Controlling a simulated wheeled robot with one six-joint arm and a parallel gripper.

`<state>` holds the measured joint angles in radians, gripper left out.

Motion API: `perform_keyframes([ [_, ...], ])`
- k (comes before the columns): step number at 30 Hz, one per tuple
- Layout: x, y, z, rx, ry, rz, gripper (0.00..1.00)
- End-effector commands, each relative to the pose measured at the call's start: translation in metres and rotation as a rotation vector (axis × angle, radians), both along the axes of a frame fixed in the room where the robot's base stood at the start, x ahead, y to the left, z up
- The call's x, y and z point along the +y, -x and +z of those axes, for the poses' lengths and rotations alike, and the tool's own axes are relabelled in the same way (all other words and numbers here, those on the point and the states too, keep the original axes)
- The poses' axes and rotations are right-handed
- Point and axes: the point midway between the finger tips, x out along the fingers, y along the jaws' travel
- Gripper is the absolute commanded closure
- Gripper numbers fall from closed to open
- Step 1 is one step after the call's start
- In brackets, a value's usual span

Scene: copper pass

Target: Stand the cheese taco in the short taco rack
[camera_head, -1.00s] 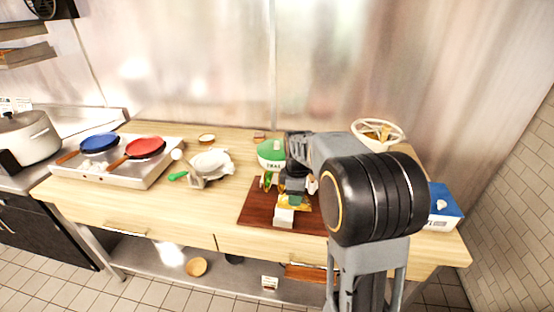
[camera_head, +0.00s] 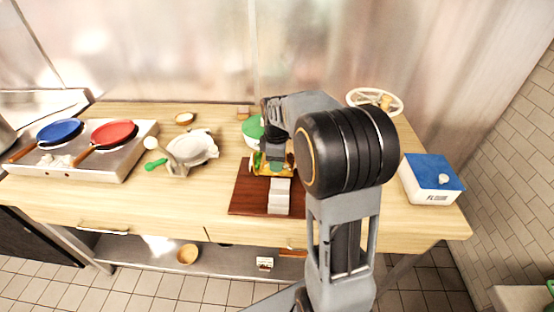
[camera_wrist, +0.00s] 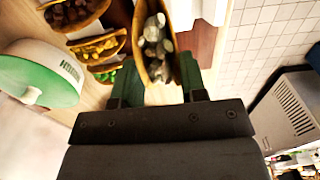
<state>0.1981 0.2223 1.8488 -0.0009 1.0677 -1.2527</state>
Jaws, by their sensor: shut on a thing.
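My gripper (camera_wrist: 156,82) is shut on a taco (camera_wrist: 157,45) with chunky grey-white filling, which sits upright between the two dark green fingers. I cannot tell from its filling whether it is the cheese one. Left of it in the wrist view are a taco with yellow filling (camera_wrist: 98,50), one with dark filling (camera_wrist: 75,12) and one with green filling (camera_wrist: 106,76). In the head view, my gripper is over the back of the brown board (camera_head: 241,200), partly hidden by my arm. A pale block-like rack (camera_head: 279,197) stands on the board in front of it.
A green-lidded white container (camera_wrist: 42,75) stands close by on the left. A blue-lidded flour box (camera_head: 432,182) is at right. A strainer (camera_head: 192,148) and a burner with blue and red pans (camera_head: 112,133) are farther left.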

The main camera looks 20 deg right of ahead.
Motion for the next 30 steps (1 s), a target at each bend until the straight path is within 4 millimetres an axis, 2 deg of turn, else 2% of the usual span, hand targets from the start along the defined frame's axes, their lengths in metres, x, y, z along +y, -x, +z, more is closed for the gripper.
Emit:
perform_keyframes([
  [12,0.001,0.0,-0.034,0.001,0.0,0.002,0.85],
  [30,0.001,0.0,-0.074,0.002,-0.001,0.001,0.85],
])
